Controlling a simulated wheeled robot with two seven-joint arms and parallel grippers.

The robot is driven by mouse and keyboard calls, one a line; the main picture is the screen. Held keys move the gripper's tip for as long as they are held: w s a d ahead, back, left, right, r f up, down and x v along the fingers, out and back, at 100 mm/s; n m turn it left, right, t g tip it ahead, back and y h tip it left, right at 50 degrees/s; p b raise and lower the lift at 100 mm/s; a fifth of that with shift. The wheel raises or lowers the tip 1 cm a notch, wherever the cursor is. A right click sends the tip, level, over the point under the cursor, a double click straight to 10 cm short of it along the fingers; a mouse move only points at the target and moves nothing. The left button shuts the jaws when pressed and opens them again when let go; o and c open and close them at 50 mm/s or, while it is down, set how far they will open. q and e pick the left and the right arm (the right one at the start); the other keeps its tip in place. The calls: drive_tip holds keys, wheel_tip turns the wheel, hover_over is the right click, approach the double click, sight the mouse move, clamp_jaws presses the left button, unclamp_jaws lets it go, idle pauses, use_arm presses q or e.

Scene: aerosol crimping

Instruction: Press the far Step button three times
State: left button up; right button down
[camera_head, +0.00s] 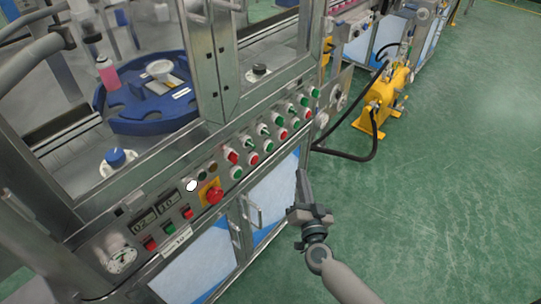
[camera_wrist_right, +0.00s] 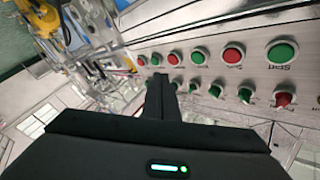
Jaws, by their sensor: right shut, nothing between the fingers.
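The machine's control panel (camera_head: 215,185) carries rows of red and green push buttons and switches. At its far end in the head view is a green button (camera_head: 314,92), with a red button (camera_head: 307,113) below it. The button labels there are too small to read, so I cannot tell which is the far Step button. My right gripper (camera_head: 300,176) is shut and empty, in front of the panel's right part. In the right wrist view its fingertips (camera_wrist_right: 161,80) appear near the far small buttons, partly covering the lower row; contact cannot be told. My left gripper is not seen.
A red emergency stop (camera_head: 213,194) on a yellow plate stands out on the near panel. Cabinet door handles (camera_head: 252,212) project below. A yellow pump unit (camera_head: 385,95) with a black hose stands on the floor beyond. The green floor at right is clear.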

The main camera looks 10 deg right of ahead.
sight(269, 147)
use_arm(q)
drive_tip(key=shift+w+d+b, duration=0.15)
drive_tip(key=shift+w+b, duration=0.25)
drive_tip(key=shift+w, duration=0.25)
use_arm(e)
drive_tip(key=shift+w+d+r+m+h, duration=0.15)
drive_tip(key=shift+r+m+h, duration=0.25)
drive_tip(key=shift+r+m, duration=0.75)
drive_tip(key=shift+r+n, duration=0.3)
drive_tip(key=shift+n, duration=0.05)
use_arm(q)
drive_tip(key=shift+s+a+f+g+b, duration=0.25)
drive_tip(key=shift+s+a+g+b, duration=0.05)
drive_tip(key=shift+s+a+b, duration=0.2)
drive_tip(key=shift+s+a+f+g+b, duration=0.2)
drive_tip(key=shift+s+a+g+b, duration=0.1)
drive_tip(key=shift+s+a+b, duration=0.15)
use_arm(e)
drive_tip(key=w+a, duration=0.5)
drive_tip(key=w, duration=0.1)
drive_tip(key=shift+w+a, duration=0.25)
drive_tip(key=shift+w, duration=0.15)
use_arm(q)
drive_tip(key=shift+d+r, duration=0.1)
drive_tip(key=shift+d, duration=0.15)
use_arm(e)
drive_tip(key=shift+w, duration=0.1)
